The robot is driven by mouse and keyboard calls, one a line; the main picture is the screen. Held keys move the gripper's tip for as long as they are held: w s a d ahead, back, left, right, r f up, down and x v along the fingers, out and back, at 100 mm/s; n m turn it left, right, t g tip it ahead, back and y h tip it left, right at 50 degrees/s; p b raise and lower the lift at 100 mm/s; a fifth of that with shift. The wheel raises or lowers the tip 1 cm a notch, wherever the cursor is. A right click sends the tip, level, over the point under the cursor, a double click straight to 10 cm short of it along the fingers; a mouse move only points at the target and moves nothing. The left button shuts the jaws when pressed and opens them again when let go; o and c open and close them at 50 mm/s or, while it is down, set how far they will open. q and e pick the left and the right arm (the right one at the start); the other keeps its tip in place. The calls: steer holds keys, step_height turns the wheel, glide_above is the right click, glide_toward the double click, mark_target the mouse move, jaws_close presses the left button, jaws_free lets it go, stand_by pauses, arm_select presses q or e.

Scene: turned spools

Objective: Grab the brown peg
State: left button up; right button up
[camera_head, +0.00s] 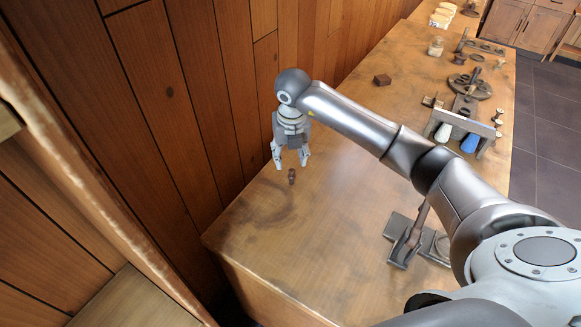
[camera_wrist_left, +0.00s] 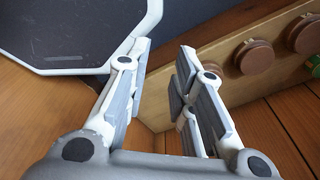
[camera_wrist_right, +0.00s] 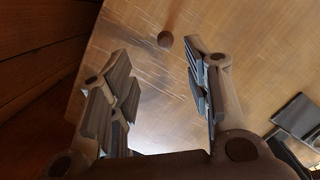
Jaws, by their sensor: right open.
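The brown peg (camera_head: 292,176) is a small turned piece standing on the wooden table near its left end. It also shows as a round brown top in the right wrist view (camera_wrist_right: 165,39), beyond the fingertips and between their lines. My right gripper (camera_head: 290,165) points down just above and behind the peg, open and empty, with a finger to either side. I cannot tell whether its tips reach the peg's height. My left gripper (camera_wrist_left: 163,52) shows only in its own wrist view, open with nothing between its fingers.
A grey metal stand (camera_head: 404,243) is at the table's front edge. A dark brown block (camera_head: 382,80) lies farther back. A rack with white and blue handles (camera_head: 466,128) stands at right. A wooden board with round brown knobs (camera_wrist_left: 255,57) is near my left gripper. The table around the peg is clear.

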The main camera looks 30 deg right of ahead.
mark_target(292, 170)
step_height(292, 170, down, 2)
steer(key=shift+s+d+f, duration=0.1)
steer(key=shift+d, duration=0.05)
steer(key=shift+f, duration=0.3)
steer(key=f+p, duration=0.1)
steer(key=f, duration=0.1)
steer(key=w+p, duration=0.1)
steer(key=shift+d+f+p, duration=0.3)
steer(key=shift+d+f, duration=0.05)
steer(key=shift+f, duration=0.05)
steer(key=shift+w+f, duration=0.2)
steer(key=shift+f, duration=0.75)
steer(key=shift+d+f, duration=0.1)
steer(key=shift+f, duration=0.15)
steer(key=shift+c, duration=0.4)
steer(key=c, duration=0.7)
steer(key=shift+o, duration=0.2)
arm_select(q)
steer(key=r, duration=0.3)
steer(key=shift+w+d+r, duration=0.1)
steer(key=shift+d, duration=0.1)
